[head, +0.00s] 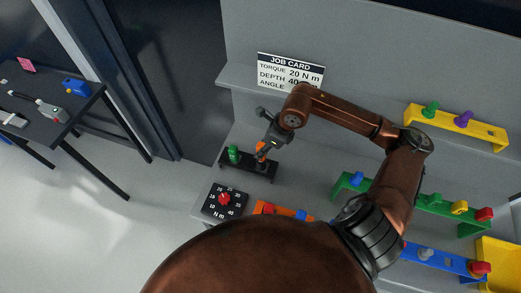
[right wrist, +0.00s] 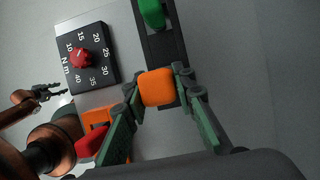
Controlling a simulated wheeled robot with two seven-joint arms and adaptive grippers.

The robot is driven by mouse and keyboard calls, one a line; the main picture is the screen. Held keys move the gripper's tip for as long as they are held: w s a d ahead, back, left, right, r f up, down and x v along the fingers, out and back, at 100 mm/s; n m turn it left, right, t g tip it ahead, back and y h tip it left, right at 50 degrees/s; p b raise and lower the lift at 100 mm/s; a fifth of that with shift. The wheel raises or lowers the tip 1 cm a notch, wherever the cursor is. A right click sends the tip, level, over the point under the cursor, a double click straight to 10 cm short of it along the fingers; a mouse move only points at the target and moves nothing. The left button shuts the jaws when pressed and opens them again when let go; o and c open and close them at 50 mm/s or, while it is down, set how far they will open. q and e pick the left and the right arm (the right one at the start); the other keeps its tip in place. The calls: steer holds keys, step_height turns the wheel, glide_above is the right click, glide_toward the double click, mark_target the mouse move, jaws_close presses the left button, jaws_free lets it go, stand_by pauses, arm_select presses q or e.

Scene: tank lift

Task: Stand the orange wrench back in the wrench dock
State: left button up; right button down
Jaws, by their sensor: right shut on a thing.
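The orange wrench (head: 261,157) is between the fingers of my right gripper (head: 265,148), over the right part of the black wrench dock (head: 248,162). In the right wrist view the orange wrench's end (right wrist: 157,87) is pinched between both fingers, in line with the dock (right wrist: 160,45). The fingers hide its lower part, so I cannot tell whether it is seated. A green wrench (head: 233,154) stands at the dock's left end. My left gripper (right wrist: 48,92) shows small at the left of the right wrist view; its jaws are unclear.
A torque dial (head: 223,201) with a red knob lies just in front of the dock. An orange rack (head: 265,208) is beside it. Green (head: 435,206), blue (head: 445,260) and yellow (head: 455,125) racks hold pegs at the right. A job card (head: 291,72) stands behind.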

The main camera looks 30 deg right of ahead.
steer(key=shift+w+d+r, duration=0.1)
steer(key=shift+w+d, duration=0.1)
steer(key=shift+w, duration=0.05)
steer(key=shift+w+d+b, duration=0.1)
steer(key=shift+d+b, duration=0.05)
steer(key=shift+b, duration=0.2)
steer(key=shift+f, duration=0.2)
steer(key=shift+f+b, duration=0.25)
steer(key=shift+b, duration=0.1)
stand_by(0.3)
steer(key=shift+r, duration=0.15)
stand_by(0.3)
steer(key=shift+b, duration=0.4)
